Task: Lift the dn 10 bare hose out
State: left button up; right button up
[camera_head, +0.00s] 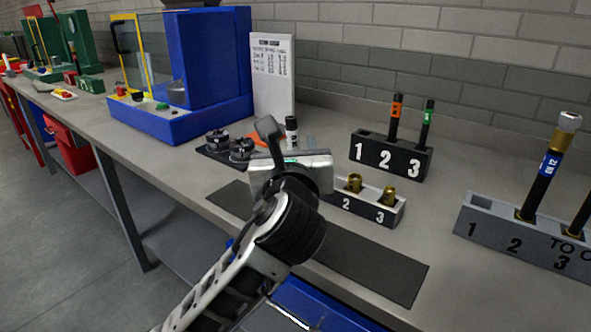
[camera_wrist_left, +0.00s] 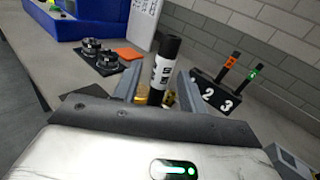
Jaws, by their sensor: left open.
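A black hose with a white label (camera_head: 291,131) stands upright behind my left gripper; its lower part is hidden in the head view. The left wrist view shows the hose (camera_wrist_left: 163,66) between the two grey fingers, its label lettering too blurred to read surely. My left gripper (camera_head: 281,140) is open, and it also shows in the left wrist view (camera_wrist_left: 157,86). I cannot tell whether a finger touches the hose. My right gripper is out of view.
A black rack (camera_head: 388,159) behind holds orange-banded and green-banded hoses. A grey rack (camera_head: 490,235) at right holds a blue-labelled hose (camera_head: 541,180). Black round parts (camera_head: 240,150) and a blue machine (camera_head: 205,70) stand left. A dark mat (camera_head: 375,272) lies clear in front.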

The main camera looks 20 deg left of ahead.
pick_arm(q)
jog(key=shift+x, duration=1.4)
grip_shut()
jog(key=shift+r, duration=0.1)
